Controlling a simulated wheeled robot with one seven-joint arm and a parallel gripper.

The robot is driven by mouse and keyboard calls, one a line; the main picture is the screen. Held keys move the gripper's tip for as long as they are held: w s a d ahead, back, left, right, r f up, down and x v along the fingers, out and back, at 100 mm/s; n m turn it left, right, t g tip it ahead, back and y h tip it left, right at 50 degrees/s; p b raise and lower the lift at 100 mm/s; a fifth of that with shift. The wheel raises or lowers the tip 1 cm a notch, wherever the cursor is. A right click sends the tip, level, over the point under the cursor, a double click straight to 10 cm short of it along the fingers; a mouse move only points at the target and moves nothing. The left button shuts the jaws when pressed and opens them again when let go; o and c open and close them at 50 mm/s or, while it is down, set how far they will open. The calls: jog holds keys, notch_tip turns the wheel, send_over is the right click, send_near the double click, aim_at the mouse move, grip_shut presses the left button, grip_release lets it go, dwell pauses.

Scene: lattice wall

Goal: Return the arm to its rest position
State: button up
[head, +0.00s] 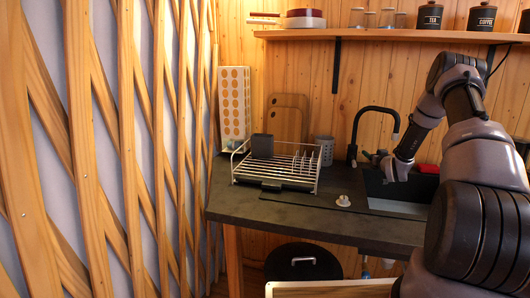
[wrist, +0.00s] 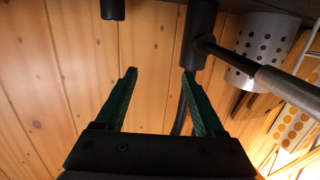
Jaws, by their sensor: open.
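My arm (head: 478,170) fills the right side of the head view. It rises from the lower right, bends at the top, and comes down over the sink area near the black faucet (head: 354,150). In the head view its end is small and dark beside the faucet, and the fingers are hard to make out. In the wrist view my gripper (wrist: 160,74) has its two green-lined fingers apart, with nothing between them. Dark tubular parts pass close to the fingertips; I cannot tell whether they touch.
The black sink (head: 378,186) is set in the dark counter (head: 300,212). A wire dish rack (head: 275,182) and a perforated metal cup (head: 324,150), also in the wrist view (wrist: 262,42), stand left of the faucet. A shelf (head: 395,36) hangs above. A lattice wall (head: 95,150) stands left.

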jog(key=s+a+r+g, duration=0.1)
jog(key=s+a+r, duration=0.15)
jog(key=r, duration=0.55)
jog(key=s+a+r+g, duration=0.1)
jog(key=a+r, duration=0.2)
jog(key=r, duration=0.5)
jog(key=s+a+r+m+g, duration=0.25)
jog(key=s+a+r, duration=0.25)
jog(key=s+r, duration=0.6)
jog(key=s+a+r+g+y, duration=0.1)
jog(key=s+a, duration=0.3)
jog(key=s, duration=0.8)
jog(key=s+a+r+m+g+y, duration=0.1)
jog(key=s+a, duration=0.3)
jog(key=s, duration=0.9)
jog(key=s+a+r+g, duration=0.3)
jog(key=s+a, duration=0.2)
jog(key=s, duration=0.7)
jog(key=shift+s+y, duration=0.35)
jog(key=shift+y, duration=0.05)
